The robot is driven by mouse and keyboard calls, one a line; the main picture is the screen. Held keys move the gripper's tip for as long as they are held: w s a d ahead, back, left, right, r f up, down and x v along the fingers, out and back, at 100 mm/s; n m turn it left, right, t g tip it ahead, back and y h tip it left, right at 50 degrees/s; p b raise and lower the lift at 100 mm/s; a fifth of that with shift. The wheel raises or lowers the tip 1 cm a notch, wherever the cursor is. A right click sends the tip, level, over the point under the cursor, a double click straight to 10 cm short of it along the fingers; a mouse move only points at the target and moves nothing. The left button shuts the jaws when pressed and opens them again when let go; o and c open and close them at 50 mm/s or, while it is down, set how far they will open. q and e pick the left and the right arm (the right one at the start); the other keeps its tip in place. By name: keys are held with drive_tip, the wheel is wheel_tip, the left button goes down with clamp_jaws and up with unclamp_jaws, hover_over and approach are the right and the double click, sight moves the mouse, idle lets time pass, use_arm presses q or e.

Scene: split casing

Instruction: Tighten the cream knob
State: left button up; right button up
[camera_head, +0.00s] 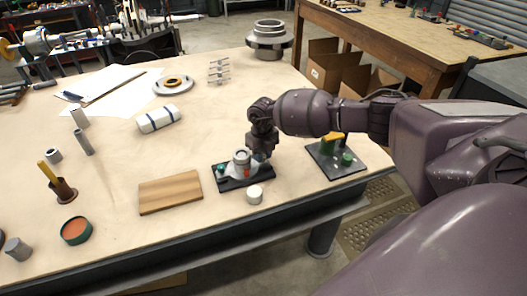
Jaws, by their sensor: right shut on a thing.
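A split casing (243,160) of pale grey stands on a dark base plate (232,184) near the table's front edge. A green knob (221,169) sits at its left end, and a red part (247,173) shows on its front. A small cream knob-like cylinder (255,195) is just in front of the base's right part; I cannot tell whether it is attached. My right gripper (261,156) points down at the casing's right side and is shut on a small part there, mostly hidden by the fingers. My left gripper is not in view.
A wooden board (170,193) lies left of the casing. A dark plate (336,162) with green and yellow parts is to the right, under my right arm. A white wrapped block (158,119) and a flanged grey part (268,42) stand farther back. The table's front edge is close.

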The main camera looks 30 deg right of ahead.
drive_tip(key=m+p, duration=0.2)
drive_tip(key=m, duration=0.2)
drive_tip(key=shift+r, duration=0.15)
drive_tip(key=shift+m+p, duration=0.8)
drive_tip(key=shift+m, duration=0.5)
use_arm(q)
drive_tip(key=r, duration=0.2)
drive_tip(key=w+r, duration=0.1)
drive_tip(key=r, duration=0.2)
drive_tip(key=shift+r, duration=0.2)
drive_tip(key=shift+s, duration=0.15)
use_arm(e)
drive_tip(key=shift+m, duration=0.4)
drive_tip(key=o, duration=0.6)
drive_tip(key=shift+o, duration=0.3)
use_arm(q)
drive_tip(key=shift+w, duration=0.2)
